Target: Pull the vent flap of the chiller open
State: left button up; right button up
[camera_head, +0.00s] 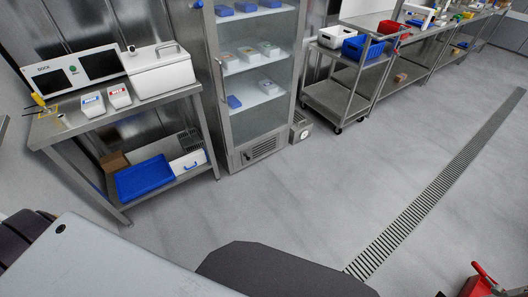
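The chiller (257,105) is a tall steel cabinet with a glass door, standing at the back, left of the picture's middle. Trays show on its shelves through the glass. A vertical handle runs down the left side of its door. Its vent flap (264,147) is a small slatted panel low on the front, below the door. The flap looks flush with the front, though it is small in view. Neither of my grippers is in view. Grey and dark parts of my own body fill the bottom left and bottom middle.
A steel table (150,104) left of the chiller carries a white lidded box (160,73); a blue tray (144,178) is on its lower shelf. A steel cart (345,100) stands right of the chiller. Open floor and a drain grate (436,190) lie in front.

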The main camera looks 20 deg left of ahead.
aim_at(262, 148)
jog(key=i+l+u, duration=0.1)
jog(key=i, duration=0.35)
jog(key=i+l+u, duration=0.1)
jog(key=i, duration=0.35)
jog(key=i+l+u, duration=0.25)
jog(key=i+u, duration=0.15)
jog(key=i+l+u, duration=0.3)
jog(key=u, duration=0.15)
jog(key=i+l+u, duration=0.5)
jog(key=l+u, duration=0.65)
jog(key=l, duration=0.4)
jog(key=l+u, duration=0.25)
jog(key=l, duration=0.5)
jog(key=i, duration=0.05)
